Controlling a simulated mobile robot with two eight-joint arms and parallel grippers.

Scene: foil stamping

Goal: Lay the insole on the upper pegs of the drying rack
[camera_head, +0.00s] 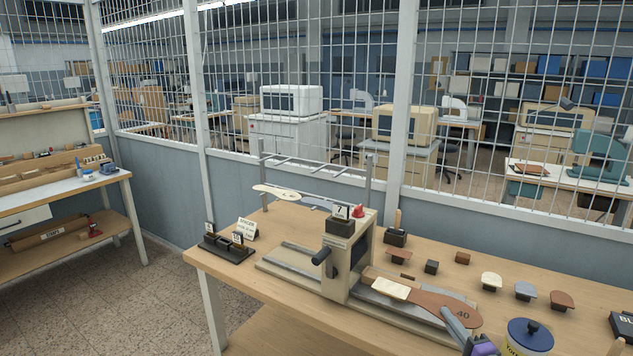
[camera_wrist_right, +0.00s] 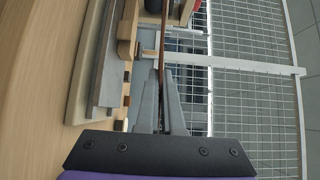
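The brown insole (camera_head: 448,303), marked 40, lies over the press's slide bed, with a cream piece (camera_head: 390,289) across its middle. My right gripper (camera_head: 448,315) is at its near wide end. In the right wrist view the insole shows edge-on as a thin brown strip (camera_wrist_right: 162,45) between the two grey fingers (camera_wrist_right: 163,80), which look closed on it. The drying rack (camera_head: 369,185) stands behind the press, with upper crossbars and pegs. My left gripper is out of view.
The stamping press (camera_head: 335,262), with a black handle and a 7 sign, stands between the insole and the rack. A blue-lidded jar (camera_head: 530,334) is close to my right gripper. A wire fence rises behind.

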